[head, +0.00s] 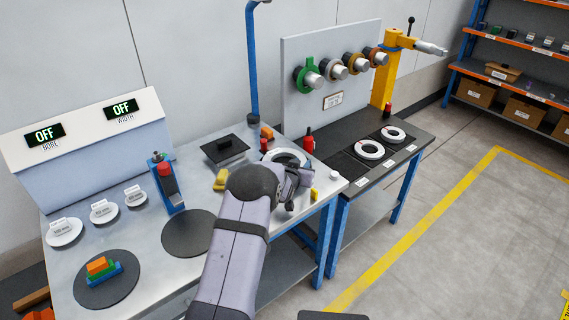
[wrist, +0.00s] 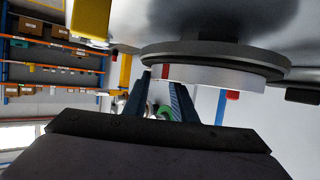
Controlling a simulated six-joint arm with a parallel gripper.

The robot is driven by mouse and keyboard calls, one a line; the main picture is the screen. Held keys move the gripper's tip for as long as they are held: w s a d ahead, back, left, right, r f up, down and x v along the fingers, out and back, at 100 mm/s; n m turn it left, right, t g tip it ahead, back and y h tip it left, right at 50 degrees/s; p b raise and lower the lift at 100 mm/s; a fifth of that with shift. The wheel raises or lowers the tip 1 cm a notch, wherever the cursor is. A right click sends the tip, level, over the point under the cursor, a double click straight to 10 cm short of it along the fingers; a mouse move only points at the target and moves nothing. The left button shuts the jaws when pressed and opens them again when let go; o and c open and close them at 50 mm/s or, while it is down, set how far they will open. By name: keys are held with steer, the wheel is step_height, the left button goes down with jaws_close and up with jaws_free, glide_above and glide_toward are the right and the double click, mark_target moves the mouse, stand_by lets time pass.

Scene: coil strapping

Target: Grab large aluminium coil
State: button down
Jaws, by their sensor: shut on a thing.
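A large pale, silvery-white coil (head: 281,153) with a dark centre sits at the right end of the steel bench, partly hidden behind my arm. In the wrist view, the coil (wrist: 235,78) is seen edge-on, close up, with a red mark on its side and a dark round plate against it. My gripper (head: 298,178) is at the near side of the coil. In the wrist view, the dark blue fingers of my gripper (wrist: 163,88) meet the coil's rim and are shut on it. The exact contact at the fingertips is partly hidden.
Two white coils (head: 370,150) lie on the dark bench to the right. A red-topped blue tool (head: 168,185) stands on the steel bench near a black disc (head: 190,234). A yellow block (head: 220,180) lies left of the gripper. A blue post (head: 252,70) rises behind the bench.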

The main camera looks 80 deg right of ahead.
steer(key=shift+w+a+f, duration=0.1)
steer(key=shift+f, duration=0.05)
step_height(320, 180, up, 10)
steer(key=b, duration=0.1)
steer(key=shift+b, duration=0.3)
stand_by(0.3)
